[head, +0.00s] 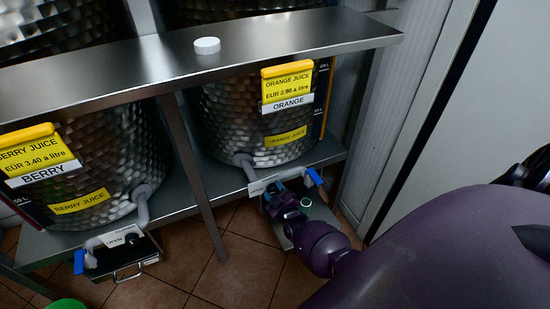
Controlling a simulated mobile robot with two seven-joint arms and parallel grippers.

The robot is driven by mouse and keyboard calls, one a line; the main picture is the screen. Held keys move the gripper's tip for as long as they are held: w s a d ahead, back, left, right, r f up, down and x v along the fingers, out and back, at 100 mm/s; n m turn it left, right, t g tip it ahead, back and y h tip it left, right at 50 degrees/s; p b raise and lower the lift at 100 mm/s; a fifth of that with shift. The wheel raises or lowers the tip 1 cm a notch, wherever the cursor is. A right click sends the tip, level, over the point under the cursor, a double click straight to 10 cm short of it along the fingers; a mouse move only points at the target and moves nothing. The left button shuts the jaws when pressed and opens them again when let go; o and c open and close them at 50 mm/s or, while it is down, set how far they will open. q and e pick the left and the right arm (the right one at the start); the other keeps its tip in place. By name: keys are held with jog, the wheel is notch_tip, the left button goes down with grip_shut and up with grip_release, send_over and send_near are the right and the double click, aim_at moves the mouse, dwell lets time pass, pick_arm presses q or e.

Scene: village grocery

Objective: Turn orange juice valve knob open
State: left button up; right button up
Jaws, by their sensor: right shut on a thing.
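The orange juice tank (222,125) stands on the right, with yellow labels and a white ORANGE sign. A grey pipe (246,162) comes out at its base, with a white marked plate (260,187) and a blue part (316,177) at its right end. My purple right gripper (275,188) is at this valve, shut on the knob. The gripper hides the knob, so its turn angle cannot be told. My left gripper is not in view.
The berry juice tank (105,145) with its own valve (131,239) stands on the left. A steel shelf (290,32) with a white round lid (207,45) crosses above. A shelf post (195,170) stands left of my gripper. A wall bounds the right.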

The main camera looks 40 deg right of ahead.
jog(key=shift+n, duration=0.9)
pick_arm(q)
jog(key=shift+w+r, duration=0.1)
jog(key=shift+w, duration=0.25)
pick_arm(e)
jog(key=o, duration=0.9)
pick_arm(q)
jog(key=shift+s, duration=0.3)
pick_arm(e)
jog(key=shift+s, duration=0.1)
